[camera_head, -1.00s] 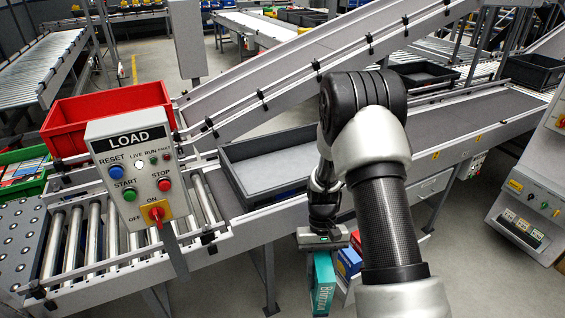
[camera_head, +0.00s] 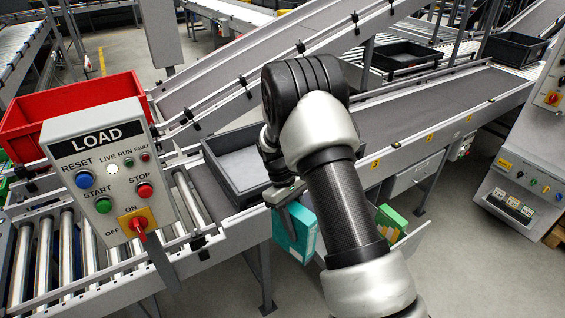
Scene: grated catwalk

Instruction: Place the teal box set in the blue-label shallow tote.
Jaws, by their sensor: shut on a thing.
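My gripper (camera_head: 287,195) is shut on the teal box set (camera_head: 295,236), which hangs below it, slightly tilted. The box is in front of the conveyor's near side rail, in the air. A shallow dark tote with a grey inside (camera_head: 222,178) sits on the conveyor just behind and left of my gripper. My arm hides the tote's right part. No blue label can be made out on it, and its visible floor looks empty.
The LOAD control panel (camera_head: 105,165) stands close at the left, before the rollers. A red bin (camera_head: 28,125) is behind it. A green box (camera_head: 391,219) stands in a pale holder right of my arm. Dark totes (camera_head: 404,58) sit farther back. The belt to the right is clear.

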